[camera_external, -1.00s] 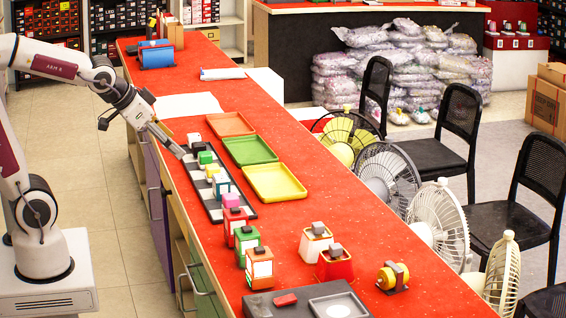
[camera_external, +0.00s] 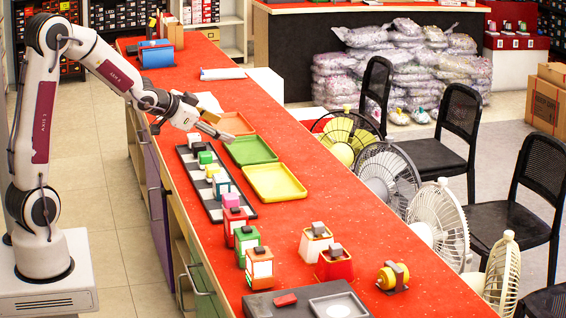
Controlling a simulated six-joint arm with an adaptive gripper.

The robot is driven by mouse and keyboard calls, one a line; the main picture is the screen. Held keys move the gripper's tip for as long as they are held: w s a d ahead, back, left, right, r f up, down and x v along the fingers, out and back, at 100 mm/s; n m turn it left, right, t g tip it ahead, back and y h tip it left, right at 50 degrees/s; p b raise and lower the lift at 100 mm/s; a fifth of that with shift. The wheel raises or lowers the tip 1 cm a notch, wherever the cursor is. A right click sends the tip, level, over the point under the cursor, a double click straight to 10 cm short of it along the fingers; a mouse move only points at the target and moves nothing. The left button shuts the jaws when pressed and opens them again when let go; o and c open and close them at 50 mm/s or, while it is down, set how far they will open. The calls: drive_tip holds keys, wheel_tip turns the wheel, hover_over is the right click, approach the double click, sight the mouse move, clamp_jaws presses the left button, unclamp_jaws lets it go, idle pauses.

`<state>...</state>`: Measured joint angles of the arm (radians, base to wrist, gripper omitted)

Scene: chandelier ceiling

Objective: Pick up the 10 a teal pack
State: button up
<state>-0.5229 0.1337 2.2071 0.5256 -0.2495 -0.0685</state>
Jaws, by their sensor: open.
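A teal-and-white pack (camera_external: 221,184) stands in the long black tray (camera_external: 247,214) on the red counter, between a yellow-and-white pack (camera_external: 212,170) and a pink one (camera_external: 231,201). My gripper (camera_external: 223,131) is open.
A green-and-black pack (camera_external: 205,157) and a white pack (camera_external: 194,139) stand farther back in the black tray. A yellow tray (camera_external: 275,183) lies right of the teal pack. Red (camera_external: 236,225), green (camera_external: 246,244) and orange (camera_external: 259,266) lantern-like items stand nearer.

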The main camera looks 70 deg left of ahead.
drive_tip(key=w+a+f+t, duration=0.1)
drive_tip(key=w+a+f, duration=0.2)
drive_tip(key=a+f, duration=0.25)
drive_tip(key=m+t+h, duration=0.1)
drive_tip(key=t+h, duration=0.2)
drive_tip(key=t, duration=0.1)
hover_over(214, 181)
drive_tip(key=f, duration=1)
drive_tip(key=shift+d+f, duration=0.4)
drive_tip(key=shift+n+t+h, duration=0.3)
drive_tip(key=shift+t+h, duration=0.2)
drive_tip(key=shift+t, duration=0.3)
drive_tip(key=s+f, duration=0.2)
drive_tip(key=s+a+f, duration=0.1)
drive_tip(key=s+f, duration=0.1)
drive_tip(key=f, duration=0.1)
drive_tip(key=shift+s+a, duration=0.1)
drive_tip(key=shift+s, duration=0.25)
drive_tip(key=shift+s+f, duration=0.3)
drive_tip(key=shift+s, duration=0.15)
drive_tip(key=shift+w, duration=1.3)
drive_tip(key=shift+r, duration=0.1)
